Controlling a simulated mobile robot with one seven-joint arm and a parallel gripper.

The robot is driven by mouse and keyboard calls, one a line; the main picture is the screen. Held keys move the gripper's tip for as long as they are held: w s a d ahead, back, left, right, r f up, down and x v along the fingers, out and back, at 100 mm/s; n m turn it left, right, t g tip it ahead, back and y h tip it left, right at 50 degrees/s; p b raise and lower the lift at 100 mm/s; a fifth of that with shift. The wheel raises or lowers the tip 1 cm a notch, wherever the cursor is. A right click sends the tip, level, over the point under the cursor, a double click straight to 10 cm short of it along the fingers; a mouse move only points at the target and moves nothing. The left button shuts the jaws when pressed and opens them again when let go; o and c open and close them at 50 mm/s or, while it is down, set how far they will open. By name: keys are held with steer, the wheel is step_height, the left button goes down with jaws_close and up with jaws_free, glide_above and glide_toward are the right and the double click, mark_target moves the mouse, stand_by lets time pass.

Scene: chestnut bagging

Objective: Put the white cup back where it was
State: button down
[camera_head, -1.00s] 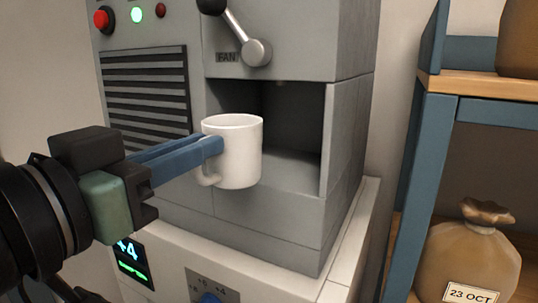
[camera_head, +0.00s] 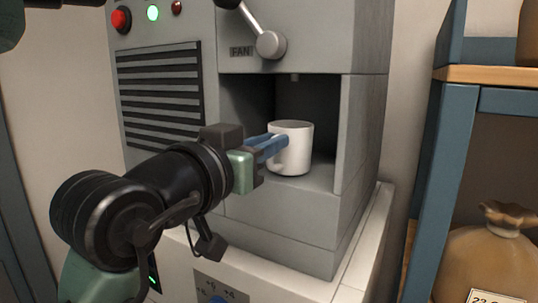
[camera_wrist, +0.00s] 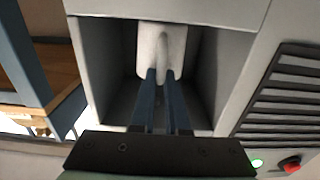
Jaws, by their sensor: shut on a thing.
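The white cup (camera_head: 294,150) is upright inside the open bay of the grey machine (camera_head: 290,221), at or just above the bay floor; I cannot tell whether it touches. My gripper (camera_head: 274,147) reaches into the bay from the left with its blue fingers shut on the cup's handle side. In the wrist view the cup (camera_wrist: 161,50) is at the top centre, with its handle between the two fingertips (camera_wrist: 162,75). The fingers hide part of the handle.
A nozzle (camera_head: 294,77) hangs from the bay's top above the cup. The bay's right wall (camera_head: 355,130) stands close by. A FAN lever (camera_head: 270,44) is above. A blue shelf (camera_head: 440,180) with a tan sack (camera_head: 487,262) is at the right.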

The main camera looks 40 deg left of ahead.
steer(key=shift+f, duration=0.15)
steer(key=c, duration=0.9)
jaws_free()
steer(key=shift+r, duration=0.3)
steer(key=b+v, duration=0.5)
steer(key=v, duration=0.7)
steer(key=shift+s+f, duration=0.1)
